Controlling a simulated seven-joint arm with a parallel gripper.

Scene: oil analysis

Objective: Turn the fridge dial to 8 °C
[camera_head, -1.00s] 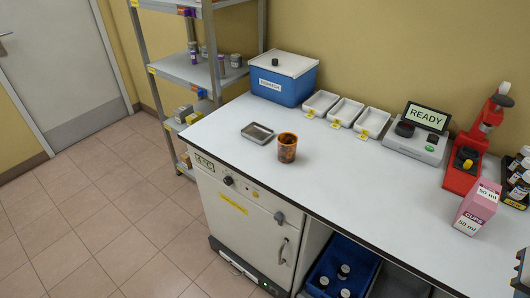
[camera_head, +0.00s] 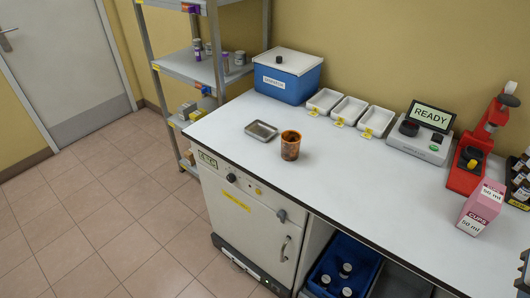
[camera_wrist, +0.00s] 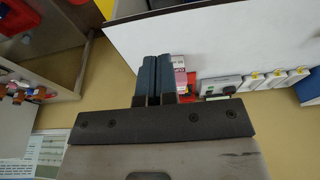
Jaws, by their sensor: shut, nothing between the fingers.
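The fridge (camera_head: 238,228) is a white cabinet under the counter's left end, its door shut. Its dark round dial (camera_head: 231,178) sits at the upper left of the front, beside a small greenish display (camera_head: 207,160) whose figures I cannot read surely. Dial markings are too small to tell. My gripper (camera_wrist: 158,58) shows in the wrist view with its two dark blue fingers together and nothing between them. It is well away from the fridge dial, which is not in the wrist view.
On the counter (camera_head: 350,190) stand an orange-brown stained cup (camera_head: 290,148), a metal tray (camera_head: 261,131), a blue box (camera_head: 288,82), white trays (camera_head: 377,121), a READY device (camera_head: 420,137), a red stand (camera_head: 470,165) and a pink cups box (camera_head: 481,207). The floor before the fridge is clear.

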